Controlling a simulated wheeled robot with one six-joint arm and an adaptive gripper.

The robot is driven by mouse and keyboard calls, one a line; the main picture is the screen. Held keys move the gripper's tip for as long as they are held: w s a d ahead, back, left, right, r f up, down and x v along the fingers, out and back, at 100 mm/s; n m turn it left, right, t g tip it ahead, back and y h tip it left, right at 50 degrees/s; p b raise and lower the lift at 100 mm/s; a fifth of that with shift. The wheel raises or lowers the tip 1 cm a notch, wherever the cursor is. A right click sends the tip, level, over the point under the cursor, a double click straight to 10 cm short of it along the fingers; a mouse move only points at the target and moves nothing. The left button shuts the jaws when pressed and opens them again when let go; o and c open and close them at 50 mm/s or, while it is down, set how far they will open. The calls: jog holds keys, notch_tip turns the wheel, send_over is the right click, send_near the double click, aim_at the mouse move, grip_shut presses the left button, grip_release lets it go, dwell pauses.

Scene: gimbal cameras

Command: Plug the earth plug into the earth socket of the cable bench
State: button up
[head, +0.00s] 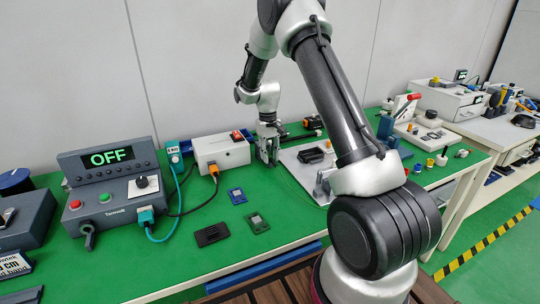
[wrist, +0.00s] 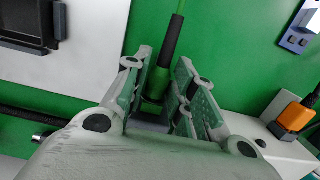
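A green plug (wrist: 155,85) with a black sleeve and a green cable lies between the fingers of my gripper (wrist: 163,78) in the wrist view; it appears to be the earth plug. The fingers stand close on both sides, but I cannot tell whether both touch it. In the head view my gripper (head: 267,150) points down, low over the green bench (head: 215,265), just right of a white box (head: 222,152). The plug cannot be made out there. I cannot identify the earth socket in either view.
The white box also shows in the wrist view (wrist: 285,150), with an orange plug (wrist: 297,116) beside my right finger. A grey plate (head: 290,158) with a black fixture lies to the right. A tester (head: 110,200) reading OFF stands left. Small modules (head: 237,196) lie in front.

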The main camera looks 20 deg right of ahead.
jog(key=shift+o, duration=1.2)
notch_tip(320, 180, up, 12)
jog(key=w, duration=0.1)
